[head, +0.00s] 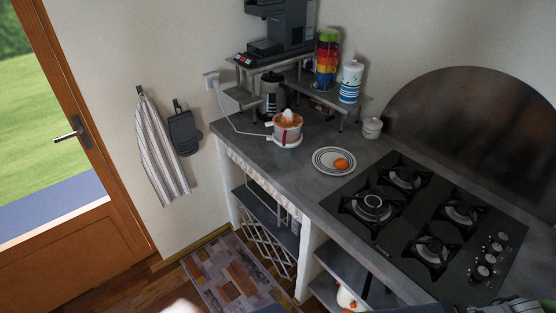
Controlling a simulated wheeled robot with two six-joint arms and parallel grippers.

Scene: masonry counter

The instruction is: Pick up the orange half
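The orange half (341,164) lies on a white plate with dark rings (322,157) on the grey counter, to the left of the gas hob. Which way its cut side faces is too small to tell. A citrus juicer (286,140) with an orange-coloured top and a white cone stands to the left of the plate, near the counter's front edge. Neither of my grippers can be made out in the head view.
The black gas hob (420,218) is right of the plate. Bare counter (300,182) lies in front of the plate.

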